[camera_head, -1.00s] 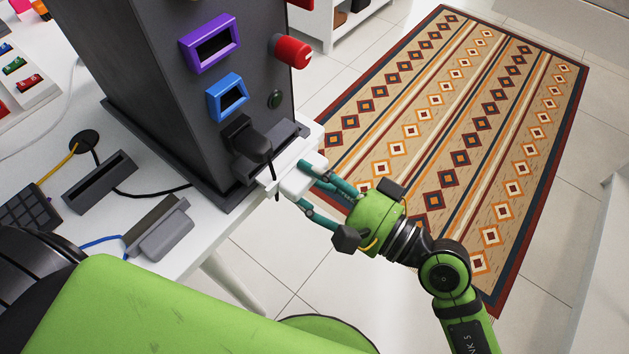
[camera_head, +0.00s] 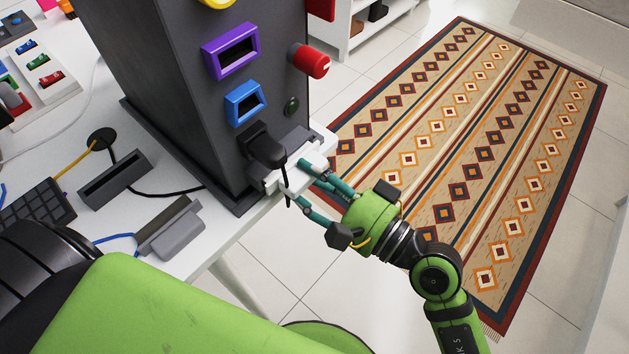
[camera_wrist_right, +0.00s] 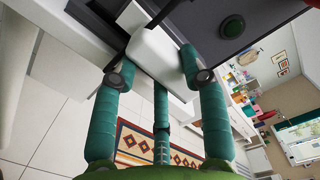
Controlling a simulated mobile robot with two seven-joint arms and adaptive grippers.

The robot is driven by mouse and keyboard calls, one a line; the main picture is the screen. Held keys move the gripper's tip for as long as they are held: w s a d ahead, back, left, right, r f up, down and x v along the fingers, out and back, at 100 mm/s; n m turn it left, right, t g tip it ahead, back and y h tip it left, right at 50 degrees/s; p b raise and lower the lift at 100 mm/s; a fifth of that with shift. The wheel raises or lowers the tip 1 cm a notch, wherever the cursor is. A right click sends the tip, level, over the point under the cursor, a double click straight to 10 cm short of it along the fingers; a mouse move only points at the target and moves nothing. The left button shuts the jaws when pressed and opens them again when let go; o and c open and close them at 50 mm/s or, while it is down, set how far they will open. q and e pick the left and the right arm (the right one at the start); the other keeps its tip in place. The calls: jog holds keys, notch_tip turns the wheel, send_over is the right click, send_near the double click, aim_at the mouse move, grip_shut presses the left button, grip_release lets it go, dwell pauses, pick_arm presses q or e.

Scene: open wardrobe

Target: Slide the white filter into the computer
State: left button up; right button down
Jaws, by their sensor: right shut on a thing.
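The computer (camera_head: 165,95) is a tall dark grey tower near the table edge. The white filter (camera_head: 313,161) is at the low front of the tower, by the bottom slot area, below the black plug. My right gripper (camera_head: 306,180) is shut on the filter's white grip, coming from the lower right. In the right wrist view, the white filter (camera_wrist_right: 155,50) sits between the teal fingers (camera_wrist_right: 155,75), close to the dark front. How far it is inside the slot is hidden. My left gripper is not in view.
A black plug (camera_head: 264,146) with a hanging cable is just above the filter. A blue-framed port (camera_head: 246,103), a purple-framed port (camera_head: 231,51) and a red knob (camera_head: 312,61) are higher on the front. Grey modules (camera_head: 170,228) lie on the white table.

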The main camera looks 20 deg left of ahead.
jog(key=shift+w+a, duration=0.15)
jog(key=shift+a, duration=0.25)
jog(key=c, duration=0.5)
grip_release()
jog(key=shift+o, duration=0.2)
jog(key=v, duration=1.2)
